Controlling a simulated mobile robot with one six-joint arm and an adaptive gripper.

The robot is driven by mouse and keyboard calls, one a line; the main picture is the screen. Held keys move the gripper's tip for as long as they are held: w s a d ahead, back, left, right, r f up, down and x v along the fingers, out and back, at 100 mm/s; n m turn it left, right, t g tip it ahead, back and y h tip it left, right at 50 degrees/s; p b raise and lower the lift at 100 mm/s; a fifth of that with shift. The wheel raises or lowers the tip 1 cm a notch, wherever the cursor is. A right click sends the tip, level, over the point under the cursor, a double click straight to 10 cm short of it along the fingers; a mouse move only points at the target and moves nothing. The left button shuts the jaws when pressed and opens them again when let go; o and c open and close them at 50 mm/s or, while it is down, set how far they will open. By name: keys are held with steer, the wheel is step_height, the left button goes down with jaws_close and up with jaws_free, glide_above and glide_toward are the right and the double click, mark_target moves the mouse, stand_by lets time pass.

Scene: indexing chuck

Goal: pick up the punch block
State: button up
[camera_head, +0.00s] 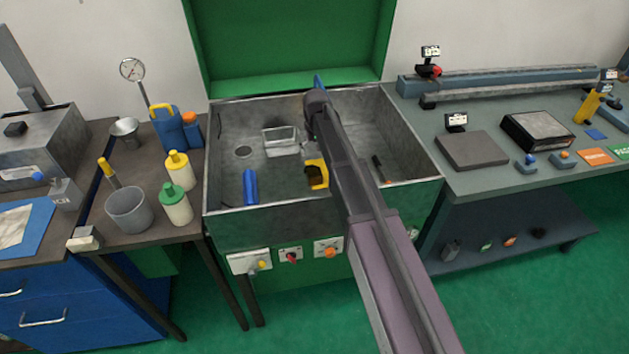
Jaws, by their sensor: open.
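No object in view can be clearly told as the punch block. A small yellow and dark piece (318,172) sits in the grey metal basin (225,215), just left of my arm. I cannot tell if it is the punch block. My arm reaches from the lower right over the basin, and its far end is above the back half. My gripper's fingers cannot be made out; the arm hides that area and part of the basin floor.
The basin also holds a blue cylinder (250,187), a clear tray (281,141) and a dark thin tool (381,168). Bottles (179,170) and a grey bucket (129,211) crowd the left bench. The right bench carries a dark plate (472,151) and a rail. A green lid (290,45) stands behind.

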mark_target(314, 172)
steer(key=shift+f+b, duration=2.2)
steer(key=shift+f, duration=0.35)
steer(key=shift+a+f+b, duration=0.15)
steer(key=shift+f+b, duration=1.15)
steer(key=shift+a+f+b, duration=0.1)
steer(key=shift+f+b, duration=1.2)
steer(key=c, duration=1.3)
